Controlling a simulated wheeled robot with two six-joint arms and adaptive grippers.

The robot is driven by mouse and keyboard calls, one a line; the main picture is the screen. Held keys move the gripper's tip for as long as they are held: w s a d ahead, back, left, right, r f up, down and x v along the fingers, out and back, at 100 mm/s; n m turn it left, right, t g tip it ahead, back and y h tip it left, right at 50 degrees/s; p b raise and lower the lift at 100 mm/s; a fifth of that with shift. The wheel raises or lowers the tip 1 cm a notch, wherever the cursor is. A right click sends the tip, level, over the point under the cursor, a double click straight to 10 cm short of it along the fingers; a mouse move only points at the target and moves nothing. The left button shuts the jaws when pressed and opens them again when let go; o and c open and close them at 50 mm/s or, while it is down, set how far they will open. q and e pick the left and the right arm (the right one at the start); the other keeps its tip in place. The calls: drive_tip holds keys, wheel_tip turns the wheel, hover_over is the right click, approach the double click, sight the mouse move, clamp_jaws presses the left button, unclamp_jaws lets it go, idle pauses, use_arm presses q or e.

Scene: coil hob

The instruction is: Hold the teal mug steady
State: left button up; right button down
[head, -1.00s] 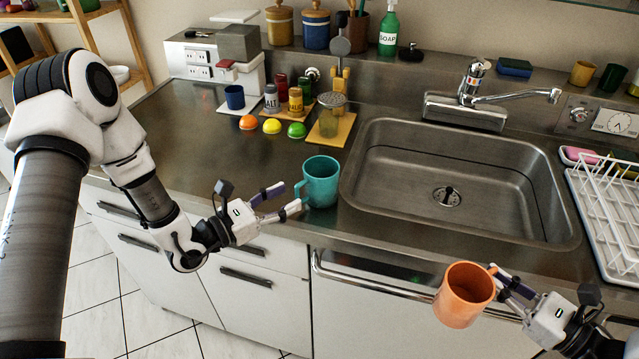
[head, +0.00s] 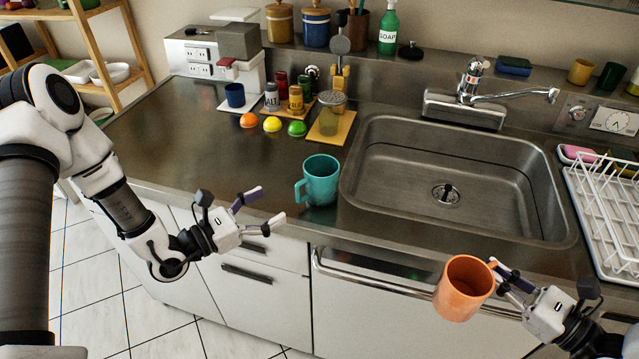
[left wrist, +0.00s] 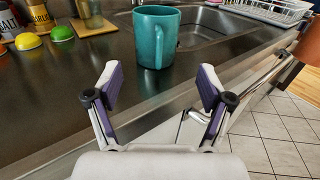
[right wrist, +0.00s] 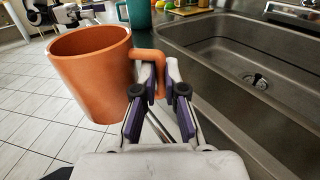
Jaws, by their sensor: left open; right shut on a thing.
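The teal mug (head: 321,181) stands upright on the steel counter, left of the sink, with its handle to the left. It also shows in the left wrist view (left wrist: 156,40), ahead of the open fingers. My left gripper (head: 268,207) is open and empty, to the left of the mug and apart from it. My right gripper (head: 497,279) is shut on the handle of an orange mug (head: 463,289) and holds it in front of the counter's edge. In the right wrist view, the orange mug (right wrist: 90,75) hangs upright at the left of the fingers.
The sink (head: 455,185) lies right of the teal mug. A white dish rack (head: 605,215) is at the right. A rail (head: 400,290) runs along the front.

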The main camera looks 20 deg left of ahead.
use_arm(q)
drive_tip(key=v, duration=0.7)
drive_tip(key=s+d+f+m+g+h, duration=0.1)
drive_tip(key=s+d+f+m+g, duration=0.4)
drive_tip(key=s+d+g, duration=0.25)
drive_tip(key=s+d+f+m+g+h, duration=0.1)
drive_tip(key=s+d+f+m+g, duration=0.5)
drive_tip(key=s, duration=0.3)
drive_tip(key=s+f+m+g+y, duration=0.35)
drive_tip(key=s+g, duration=0.35)
drive_tip(key=s, duration=0.3)
drive_tip(key=s+a+f+m+y, duration=0.6)
drive_tip(key=a+f+m+y, duration=0.1)
drive_tip(key=a+m+y, duration=0.25)
drive_tip(key=w+a+f+m+t, duration=0.1)
drive_tip(key=w+f+m+t, duration=0.1)
drive_tip(key=w, duration=0.4)
drive_tip(key=shift+w+a+f+m+t+y, duration=0.3)
drive_tip(key=shift+m+t, duration=0.25)
drive_tip(key=shift+m, duration=0.35)
drive_tip(key=w+t, duration=0.2)
drive_tip(key=w, duration=0.1)
drive_tip(key=w+t, duration=0.1)
drive_tip(key=w, duration=0.1)
drive_tip(key=shift+w+d+f+h, duration=0.1)
drive_tip(key=shift+d+f+h, duration=0.3)
drive_tip(key=c, duration=0.7)
use_arm(e)
wheel_tip(320, 180, down, 6)
drive_tip(key=shift+f, duration=0.25)
